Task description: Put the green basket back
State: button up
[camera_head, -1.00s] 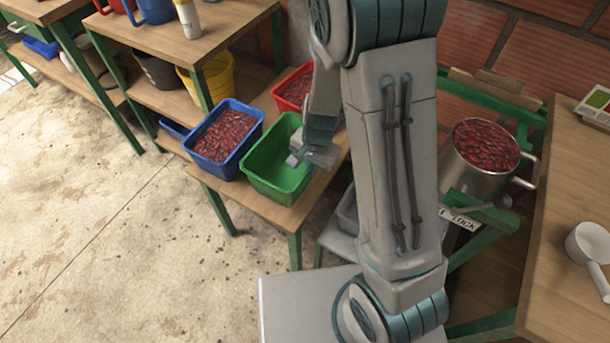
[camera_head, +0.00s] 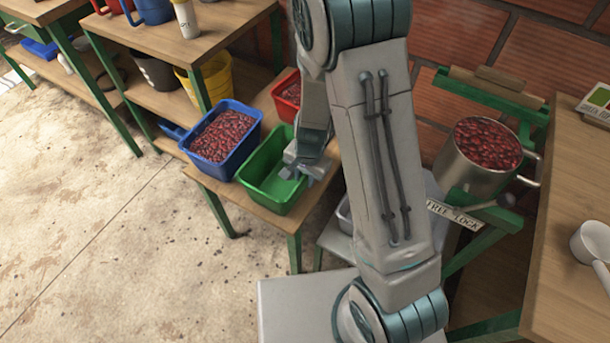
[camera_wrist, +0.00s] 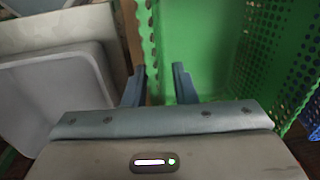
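The green basket (camera_head: 258,183) stands empty on a low wooden bench, to the right of a blue basket. My gripper (camera_head: 297,172) is at the green basket's right side in the head view. In the wrist view my gripper (camera_wrist: 160,72) has its two fingers apart. The basket's perforated wall (camera_wrist: 150,35) runs between them, nearer the left finger. One finger is outside the basket, the other over its inside. My arm hides part of the basket's right side in the head view.
The blue basket (camera_head: 212,160) with red beans stands close on the left. A red basket (camera_head: 287,92) with beans stands behind. A steel pot (camera_head: 474,172) of beans and a "free lock" sign (camera_head: 453,213) are on the right. The floor in front is clear.

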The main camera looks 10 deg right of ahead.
notch_tip(320, 180, up, 12)
jog(key=p, duration=0.3)
jog(key=shift+s+d+r+p, duration=0.15)
jog(key=shift+s+d+p, duration=0.2)
jog(key=shift+s+d, duration=0.1)
